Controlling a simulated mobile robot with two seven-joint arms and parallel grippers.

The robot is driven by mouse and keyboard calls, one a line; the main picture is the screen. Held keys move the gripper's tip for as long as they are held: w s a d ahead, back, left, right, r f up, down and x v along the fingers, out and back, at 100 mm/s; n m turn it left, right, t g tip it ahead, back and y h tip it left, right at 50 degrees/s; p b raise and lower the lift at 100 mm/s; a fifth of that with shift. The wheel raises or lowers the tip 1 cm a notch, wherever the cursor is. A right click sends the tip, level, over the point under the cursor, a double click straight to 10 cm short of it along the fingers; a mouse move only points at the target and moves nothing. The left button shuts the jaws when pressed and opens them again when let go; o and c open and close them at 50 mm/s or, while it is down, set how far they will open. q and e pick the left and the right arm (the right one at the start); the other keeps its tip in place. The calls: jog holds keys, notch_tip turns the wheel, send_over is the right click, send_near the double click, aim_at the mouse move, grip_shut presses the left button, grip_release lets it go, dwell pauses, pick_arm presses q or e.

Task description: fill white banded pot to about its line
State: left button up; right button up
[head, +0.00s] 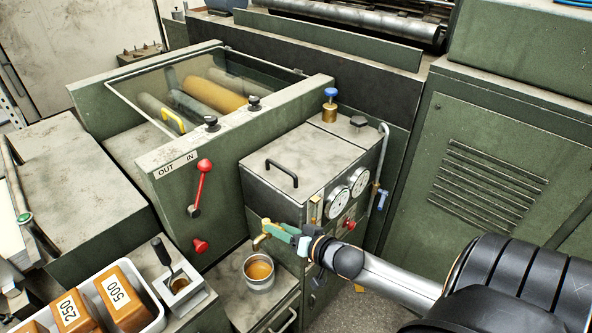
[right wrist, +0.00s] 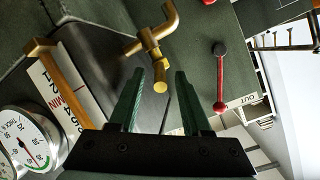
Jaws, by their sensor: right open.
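The white banded pot (head: 259,283) stands upright on a low ledge of the green machine. It has amber-brown contents; its fill line cannot be made out. A brass tap (head: 262,238) sits above it, and its spout, stem and crossbar show in the right wrist view (right wrist: 158,42). My right gripper (head: 270,229) is at the tap, partly covering it in the head view. In the right wrist view its green fingers (right wrist: 160,76) are apart, with the tap's end just beyond the gap and nothing gripped. My left gripper is not in view.
A grey box (head: 300,165) with gauges (head: 348,191) stands above the tap. A red lever (head: 201,187) is on the panel to the left.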

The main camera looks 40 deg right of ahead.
jog(key=v, duration=1.2)
jog(key=shift+p, duration=0.45)
jog(key=s+a+f+n+g, duration=0.2)
jog(key=s+a+f+n, duration=0.1)
jog(key=a+f, duration=0.4)
jog(key=s+a+f+n+g+y, duration=0.1)
jog(key=s+a+f+n+g, duration=0.2)
jog(key=a+f, duration=0.5)
jog(key=a+n, duration=0.1)
jog(key=a, duration=0.1)
jog(key=shift+a+n, duration=0.4)
